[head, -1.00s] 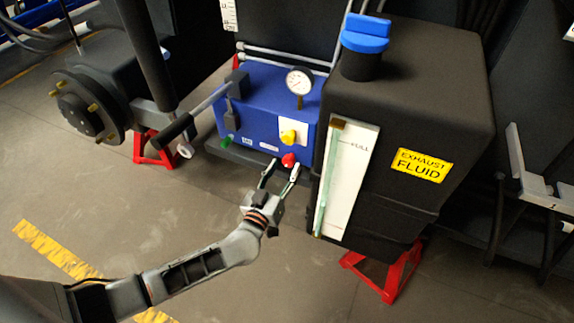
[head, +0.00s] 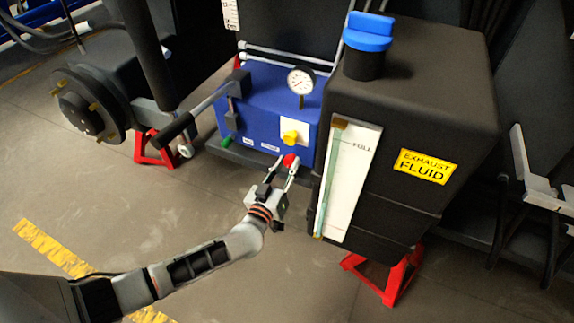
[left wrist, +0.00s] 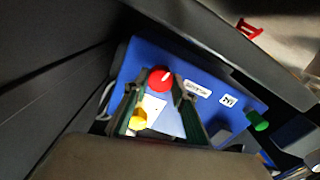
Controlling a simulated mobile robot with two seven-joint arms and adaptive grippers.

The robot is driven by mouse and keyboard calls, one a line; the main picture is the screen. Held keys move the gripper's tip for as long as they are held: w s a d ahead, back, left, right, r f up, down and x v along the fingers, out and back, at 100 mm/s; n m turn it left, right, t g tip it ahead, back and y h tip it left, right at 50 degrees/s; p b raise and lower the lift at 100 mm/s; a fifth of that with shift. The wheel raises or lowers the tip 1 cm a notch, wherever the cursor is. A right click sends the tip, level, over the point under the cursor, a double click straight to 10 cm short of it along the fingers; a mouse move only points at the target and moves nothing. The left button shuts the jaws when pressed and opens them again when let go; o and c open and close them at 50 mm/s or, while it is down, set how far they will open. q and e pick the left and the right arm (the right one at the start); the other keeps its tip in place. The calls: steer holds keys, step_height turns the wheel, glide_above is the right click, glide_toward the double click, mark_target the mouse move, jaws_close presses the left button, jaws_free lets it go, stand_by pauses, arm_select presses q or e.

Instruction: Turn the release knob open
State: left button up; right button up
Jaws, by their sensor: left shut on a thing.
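The red knob (head: 291,160) sits low on the front of the blue box (head: 262,100). In the left wrist view the red knob (left wrist: 160,77) lies between my fingertips and shows a short white mark on its face. My left gripper (head: 285,166) has come up to it from below and is shut on it. In the left wrist view my left gripper (left wrist: 155,90) shows its two fingers either side of the knob, which partly hide its sides. A yellow knob (head: 290,138) on a white plate is just above the red one. My right gripper is not in view.
The black exhaust fluid tank (head: 440,110) with a blue cap (head: 369,31) stands close to the right. A pump lever (head: 178,129) sticks out left of the box, and a green knob (head: 226,141) sits at its left end. The floor in front is clear.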

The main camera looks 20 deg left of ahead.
arm_select(q)
steer(key=shift+r+n, duration=0.1)
steer(key=shift+n, duration=1.1)
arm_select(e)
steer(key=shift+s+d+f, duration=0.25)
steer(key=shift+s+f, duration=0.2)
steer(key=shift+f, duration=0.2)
arm_select(q)
steer(key=o, duration=1.1)
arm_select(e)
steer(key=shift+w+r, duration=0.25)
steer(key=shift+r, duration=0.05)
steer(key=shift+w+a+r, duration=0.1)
arm_select(q)
steer(key=s, duration=1.2)
